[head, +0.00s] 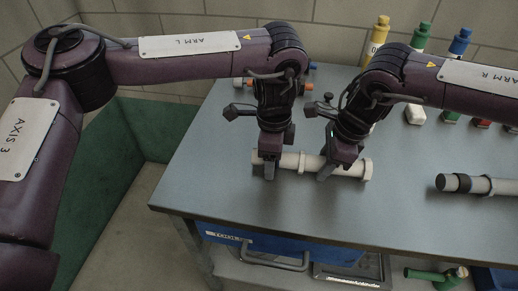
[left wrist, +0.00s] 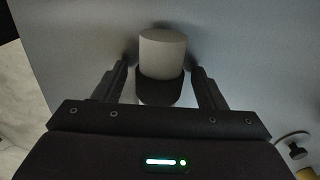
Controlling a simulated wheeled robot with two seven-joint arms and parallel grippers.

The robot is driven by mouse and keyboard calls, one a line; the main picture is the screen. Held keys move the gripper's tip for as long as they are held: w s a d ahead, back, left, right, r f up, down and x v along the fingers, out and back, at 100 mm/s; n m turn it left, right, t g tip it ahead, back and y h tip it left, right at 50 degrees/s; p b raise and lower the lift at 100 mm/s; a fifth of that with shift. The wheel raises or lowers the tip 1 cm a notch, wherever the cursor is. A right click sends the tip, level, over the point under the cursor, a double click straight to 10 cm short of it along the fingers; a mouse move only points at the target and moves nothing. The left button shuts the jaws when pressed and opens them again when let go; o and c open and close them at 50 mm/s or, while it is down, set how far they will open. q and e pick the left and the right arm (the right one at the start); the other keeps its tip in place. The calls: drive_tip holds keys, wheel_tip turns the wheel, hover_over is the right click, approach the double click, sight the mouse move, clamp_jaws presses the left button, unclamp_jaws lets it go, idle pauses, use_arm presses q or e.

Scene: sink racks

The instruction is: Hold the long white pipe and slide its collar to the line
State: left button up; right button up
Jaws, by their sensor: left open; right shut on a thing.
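The long white pipe (head: 288,160) lies level near the front edge of the table. A raised ring, likely its collar (head: 302,162), sits on it between my grippers; a wider ring (head: 368,170) is at its right end. My right gripper (head: 326,172) is shut on the pipe right of the middle. My left gripper (head: 270,170) is at the pipe's left end. In the left wrist view its open fingers (left wrist: 160,72) stand either side of a pale, dark-banded cylinder (left wrist: 163,50), with gaps visible. I cannot make out the line.
A second pale pipe (head: 478,185) with a dark band lies to the right. Yellow (head: 379,36), green (head: 418,38) and blue (head: 459,42) bottles stand at the back. A blue drawer (head: 270,245) is under the table (head: 225,205). The front middle of the tabletop is clear.

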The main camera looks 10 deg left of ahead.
use_arm(q)
drive_tip(key=shift+r, duration=3.5)
use_arm(e)
drive_tip(key=o, duration=1)
